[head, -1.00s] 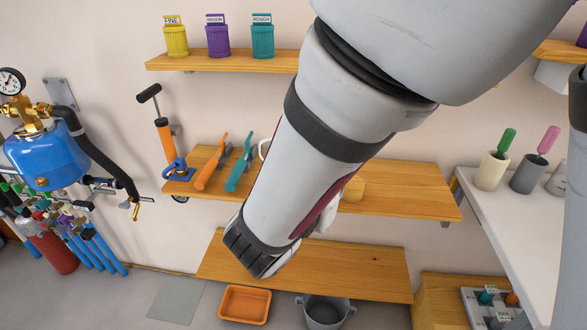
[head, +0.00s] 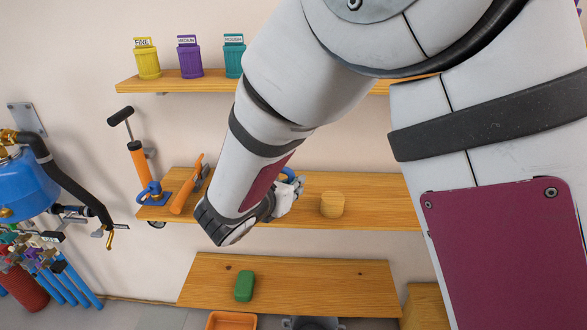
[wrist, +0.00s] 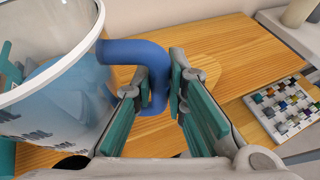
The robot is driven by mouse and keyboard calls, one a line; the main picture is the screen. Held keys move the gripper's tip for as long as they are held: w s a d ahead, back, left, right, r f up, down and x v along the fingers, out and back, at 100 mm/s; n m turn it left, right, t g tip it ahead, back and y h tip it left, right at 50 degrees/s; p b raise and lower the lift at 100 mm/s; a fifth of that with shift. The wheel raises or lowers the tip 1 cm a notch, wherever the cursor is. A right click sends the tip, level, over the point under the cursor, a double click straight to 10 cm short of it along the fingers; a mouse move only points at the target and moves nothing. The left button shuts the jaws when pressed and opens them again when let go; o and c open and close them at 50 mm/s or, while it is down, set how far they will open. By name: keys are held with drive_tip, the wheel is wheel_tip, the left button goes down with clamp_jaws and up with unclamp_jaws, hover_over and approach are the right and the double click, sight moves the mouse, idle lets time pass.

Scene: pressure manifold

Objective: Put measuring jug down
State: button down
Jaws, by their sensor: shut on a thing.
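The measuring jug (wrist: 50,75) is at the left of the wrist view, clear-walled with dark markings, a pale rim and a thick blue handle (wrist: 150,68). My gripper (wrist: 160,85) has its teal-padded fingers on either side of that handle and is shut on it. In the head view my gripper (head: 284,198) is by the middle shelf (head: 375,200), and a bit of blue (head: 289,174) shows beside it. My arm hides the rest of the jug there. I cannot tell whether its base touches the wood.
A round wooden block (head: 332,205) stands right of my gripper on the middle shelf. An orange-handled tool (head: 186,190) and a pump (head: 140,165) are to the left. A green block (head: 244,286) lies on the lower shelf (head: 330,285), mostly clear. Bare shelf extends right of the wooden block.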

drive_tip(key=shift+w+f, duration=0.45)
drive_tip(key=shift+f, duration=0.45)
drive_tip(key=shift+w+f, duration=0.45)
drive_tip(key=shift+f, duration=0.55)
drive_tip(key=c, duration=1.6)
unclamp_jaws()
